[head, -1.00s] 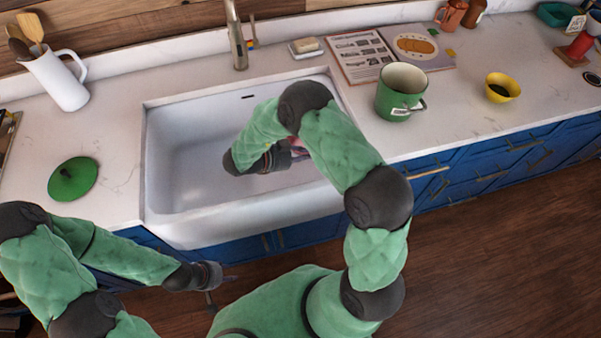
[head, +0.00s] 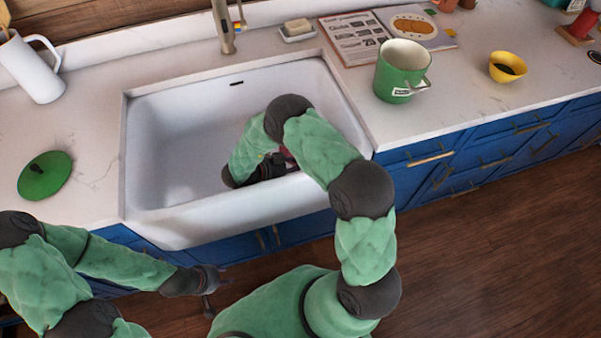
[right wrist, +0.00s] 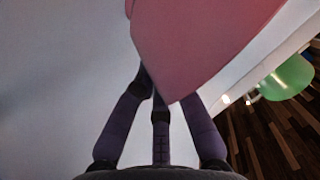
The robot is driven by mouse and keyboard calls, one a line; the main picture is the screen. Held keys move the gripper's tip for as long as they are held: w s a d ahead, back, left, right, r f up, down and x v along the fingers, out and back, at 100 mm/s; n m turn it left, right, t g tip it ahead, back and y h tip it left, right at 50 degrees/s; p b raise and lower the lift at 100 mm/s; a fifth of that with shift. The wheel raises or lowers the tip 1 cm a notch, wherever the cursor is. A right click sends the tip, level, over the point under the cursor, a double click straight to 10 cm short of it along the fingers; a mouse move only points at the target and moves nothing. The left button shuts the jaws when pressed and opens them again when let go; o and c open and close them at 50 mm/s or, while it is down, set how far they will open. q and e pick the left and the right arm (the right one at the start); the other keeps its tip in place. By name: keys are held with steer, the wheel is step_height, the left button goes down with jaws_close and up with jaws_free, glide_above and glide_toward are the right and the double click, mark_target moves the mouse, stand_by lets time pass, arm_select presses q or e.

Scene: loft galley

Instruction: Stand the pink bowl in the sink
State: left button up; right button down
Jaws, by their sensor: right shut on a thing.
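The white sink (head: 175,125) is set into the counter, and its basin looks empty apart from my right arm and what it holds. My right gripper (right wrist: 160,100) is shut on the pink bowl (right wrist: 195,45), which fills the top middle of the right wrist view. In the head view only a small pink patch of the bowl (head: 287,153) shows, over the right part of the basin; my right forearm hides the rest. I cannot tell whether the bowl touches the sink. My left gripper (head: 218,284) is empty, fingers apart, in front of the cabinets below the sink's front edge.
A tap (head: 223,25) stands behind the sink, with a soap dish (head: 298,32) beside it. A green mug (head: 400,72), a magazine (head: 350,40) and a yellow bowl (head: 507,67) are on the right counter. A green lid (head: 45,176) and white jug (head: 35,68) are on the left.

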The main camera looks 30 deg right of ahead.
steer(key=shift+f+b, duration=0.75)
steer(key=shift+f, duration=1.3)
steer(key=shift+f, duration=0.15)
steer(key=c, duration=1.3)
jaws_free()
steer(key=shift+r, duration=0.25)
steer(key=p+v, duration=0.2)
steer(key=v, duration=0.5)
steer(key=shift+a, duration=0.25)
